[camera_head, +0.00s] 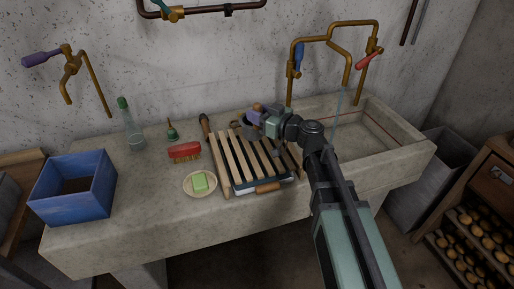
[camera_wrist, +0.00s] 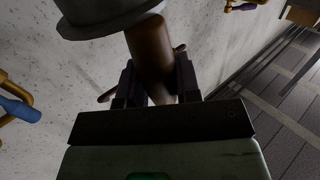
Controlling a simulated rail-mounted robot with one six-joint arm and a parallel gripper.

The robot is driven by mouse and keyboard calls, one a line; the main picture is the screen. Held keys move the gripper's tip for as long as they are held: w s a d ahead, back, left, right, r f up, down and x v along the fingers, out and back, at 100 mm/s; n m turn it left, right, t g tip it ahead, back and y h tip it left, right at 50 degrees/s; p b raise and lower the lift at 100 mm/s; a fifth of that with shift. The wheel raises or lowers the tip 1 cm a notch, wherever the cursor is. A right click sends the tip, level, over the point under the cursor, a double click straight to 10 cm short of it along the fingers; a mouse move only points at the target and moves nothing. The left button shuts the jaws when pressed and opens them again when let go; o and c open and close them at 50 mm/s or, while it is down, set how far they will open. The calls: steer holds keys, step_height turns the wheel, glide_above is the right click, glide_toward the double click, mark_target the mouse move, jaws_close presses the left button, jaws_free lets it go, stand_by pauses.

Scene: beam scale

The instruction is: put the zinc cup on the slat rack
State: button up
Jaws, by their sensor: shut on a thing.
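The zinc cup (camera_head: 248,131) is a grey vessel at the far edge of the slat rack in the head view, partly hidden by my gripper (camera_head: 262,122). In the wrist view, the grey cup (camera_wrist: 105,14) shows at the top with a brown handle (camera_wrist: 150,48) joined to it. My gripper (camera_wrist: 158,80) is shut on that handle. The slat rack (camera_head: 237,158) has pale wooden slats with dark gaps and lies on the stone counter. The cup overlaps the rack's far side in the picture; I cannot tell whether it touches the slats.
A soap dish (camera_head: 188,188) with green soap, a red brush (camera_head: 184,150), a small green-topped item (camera_head: 172,131) and a glass bottle (camera_head: 133,132) stand left of the rack. A blue bin (camera_head: 72,190) is far left. Brass taps (camera_head: 348,72) rise behind the basin (camera_head: 375,140).

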steer(key=shift+f, duration=0.45)
